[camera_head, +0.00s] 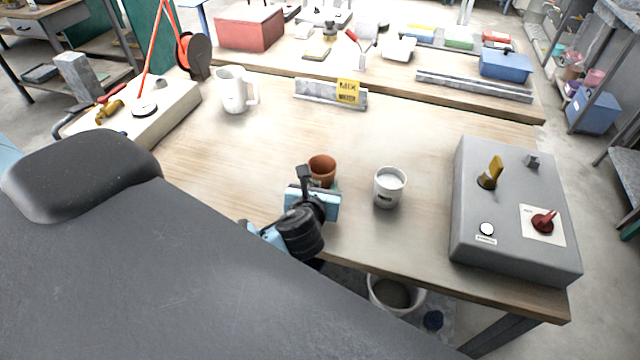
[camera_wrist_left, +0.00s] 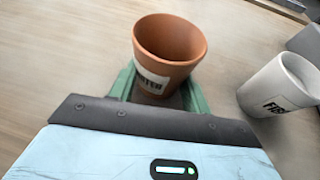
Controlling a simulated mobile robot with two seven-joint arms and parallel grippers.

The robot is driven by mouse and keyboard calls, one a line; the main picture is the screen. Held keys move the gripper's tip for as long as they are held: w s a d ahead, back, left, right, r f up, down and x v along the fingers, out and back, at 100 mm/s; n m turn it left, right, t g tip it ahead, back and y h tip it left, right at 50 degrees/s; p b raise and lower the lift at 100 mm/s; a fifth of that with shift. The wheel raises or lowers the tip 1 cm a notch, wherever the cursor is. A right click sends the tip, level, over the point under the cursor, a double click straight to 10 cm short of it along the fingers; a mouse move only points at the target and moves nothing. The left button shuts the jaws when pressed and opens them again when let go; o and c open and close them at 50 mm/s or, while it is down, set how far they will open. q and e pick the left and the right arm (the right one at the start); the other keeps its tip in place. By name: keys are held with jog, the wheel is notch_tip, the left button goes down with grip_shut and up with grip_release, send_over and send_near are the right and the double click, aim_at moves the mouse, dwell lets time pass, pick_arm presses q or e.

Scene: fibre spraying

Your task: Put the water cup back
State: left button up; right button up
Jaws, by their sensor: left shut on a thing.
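The water cup (camera_wrist_left: 169,52) is a terracotta cup with a white label whose lettering is only partly readable. In the head view the cup (camera_head: 321,168) is at the middle of the near table, partly hidden by my left gripper (camera_head: 322,185). In the left wrist view the green fingers of my left gripper (camera_wrist_left: 160,90) close around the cup's sides. The cup is upright; I cannot tell whether its base touches the table. A white cup (camera_head: 388,188) with a dark label stands to its right, apart from it; it also shows in the left wrist view (camera_wrist_left: 282,86). My right gripper is not seen.
A grey control box (camera_head: 515,215) with a yellow lever and red knob stands at the table's right. A white jug (camera_head: 234,90) and a yellow "MIX" sign (camera_head: 347,92) are at the back. A bucket (camera_head: 395,293) is below the front edge.

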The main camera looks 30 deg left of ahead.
pick_arm(q)
jog(key=shift+f, duration=0.15)
jog(key=o, duration=1)
jog(key=shift+o, duration=0.2)
jog(key=shift+s+r, duration=0.1)
jog(key=shift+r, duration=0.1)
jog(key=v, duration=1.1)
jog(key=shift+s+d+r+p, duration=0.15)
jog(key=shift+s+d+p, duration=0.05)
jog(key=shift+s+p, duration=0.1)
